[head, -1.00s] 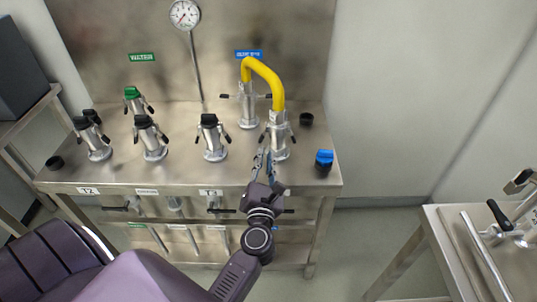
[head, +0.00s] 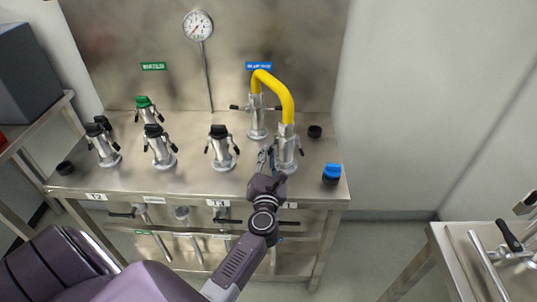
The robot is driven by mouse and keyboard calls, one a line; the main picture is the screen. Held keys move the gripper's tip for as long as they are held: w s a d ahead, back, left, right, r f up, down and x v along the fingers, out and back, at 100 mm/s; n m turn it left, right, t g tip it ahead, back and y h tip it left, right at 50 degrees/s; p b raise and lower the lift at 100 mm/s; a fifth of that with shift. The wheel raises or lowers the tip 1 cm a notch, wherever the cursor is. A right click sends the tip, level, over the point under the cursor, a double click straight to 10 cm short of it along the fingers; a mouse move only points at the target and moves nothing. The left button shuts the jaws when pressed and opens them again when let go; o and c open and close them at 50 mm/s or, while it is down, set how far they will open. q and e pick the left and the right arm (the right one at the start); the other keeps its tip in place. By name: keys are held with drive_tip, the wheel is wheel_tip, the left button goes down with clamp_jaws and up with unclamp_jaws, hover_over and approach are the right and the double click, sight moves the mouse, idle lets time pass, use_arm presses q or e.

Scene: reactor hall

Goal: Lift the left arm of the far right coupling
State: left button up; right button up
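The right-hand coupling (head: 287,154) is a steel fitting upright on the bench, with the near end of the yellow hose (head: 278,88) on top. Another coupling (head: 257,120) behind it to the left carries the hose's far end, with its lever arms out sideways. My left gripper (head: 267,156) is at the left side of the right-hand coupling, fingers pointing up and away. The fingers cover that coupling's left arm, so I cannot tell whether they touch or hold it, or how far they are open. My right gripper is out of view.
Several capped couplings, including a black-capped one (head: 221,150) and a green-capped one (head: 147,110), stand to the left on the steel bench (head: 200,187). A blue cap (head: 332,173) and a black cap (head: 315,131) lie right. A second table (head: 455,262) is lower right.

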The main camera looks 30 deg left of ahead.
use_arm(q)
clamp_jaws()
drive_tip(key=shift+s+a+r+m+p, duration=0.25)
drive_tip(key=shift+m+p, duration=0.35)
drive_tip(key=shift+p, duration=0.3)
drive_tip(key=r+m+p, duration=0.1)
drive_tip(key=m+p, duration=0.1)
drive_tip(key=a+r+m+p, duration=0.1)
drive_tip(key=m+p, duration=0.2)
drive_tip(key=s+r+m+p, duration=0.1)
drive_tip(key=m+p, duration=0.1)
drive_tip(key=p, duration=0.1)
drive_tip(key=shift+a+m, duration=0.35)
drive_tip(key=shift+m, duration=0.05)
drive_tip(key=shift+a+r+m+p, duration=0.1)
drive_tip(key=shift+r+m+p, duration=0.35)
drive_tip(key=shift+m+p, duration=0.75)
drive_tip(key=shift+r+m+p, duration=0.4)
drive_tip(key=shift+m+p, duration=0.65)
drive_tip(key=shift+m, duration=0.25)
